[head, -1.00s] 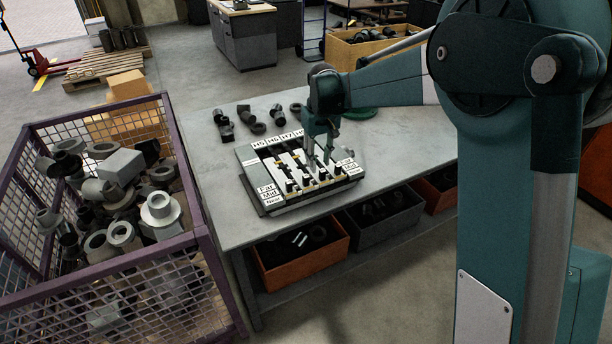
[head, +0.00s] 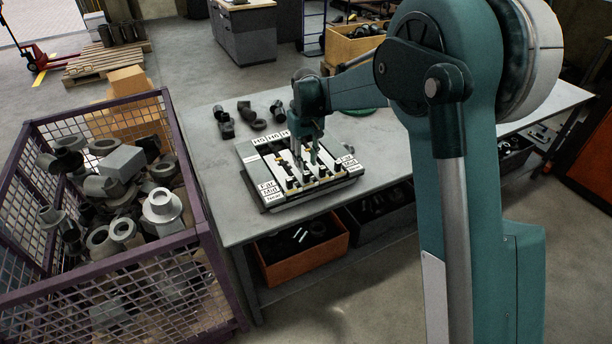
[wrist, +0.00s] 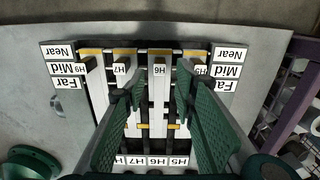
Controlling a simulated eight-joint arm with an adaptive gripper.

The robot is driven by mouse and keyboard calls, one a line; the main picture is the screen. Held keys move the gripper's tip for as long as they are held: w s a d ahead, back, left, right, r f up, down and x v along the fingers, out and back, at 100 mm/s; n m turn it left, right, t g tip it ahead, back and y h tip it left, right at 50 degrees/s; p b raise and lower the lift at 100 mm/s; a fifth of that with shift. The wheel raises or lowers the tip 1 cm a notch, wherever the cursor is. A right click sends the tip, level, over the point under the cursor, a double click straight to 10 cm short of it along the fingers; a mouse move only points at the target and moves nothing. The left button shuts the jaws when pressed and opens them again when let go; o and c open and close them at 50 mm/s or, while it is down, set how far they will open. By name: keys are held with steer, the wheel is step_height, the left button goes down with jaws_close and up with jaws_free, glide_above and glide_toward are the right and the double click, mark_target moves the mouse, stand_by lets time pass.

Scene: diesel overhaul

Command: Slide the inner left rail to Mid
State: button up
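The rail board (head: 262,196) lies on the grey table, with Far, Mid and Near labels along both sides. Its several rails carry H labels, H5 leftmost in the head view. The inner left rail, H6, shows as a white bar (wrist: 160,90) in the middle of the wrist view, where the board appears turned round. The rails' dark blocks sit in a row toward the board's Near side. My gripper (head: 305,158) points down over the board. In the wrist view my gripper (wrist: 160,95) is open, one green finger on each side of the H6 bar; contact cannot be told.
Dark pipe fittings (head: 247,112) lie on the table behind the board. A purple mesh crate (head: 180,150) full of fittings stands at left. An orange bin (head: 290,271) sits below the tabletop. The table right of the board is partly hidden by my arm.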

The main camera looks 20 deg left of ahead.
mark_target(306, 173)
steer(key=shift+f, duration=3.65)
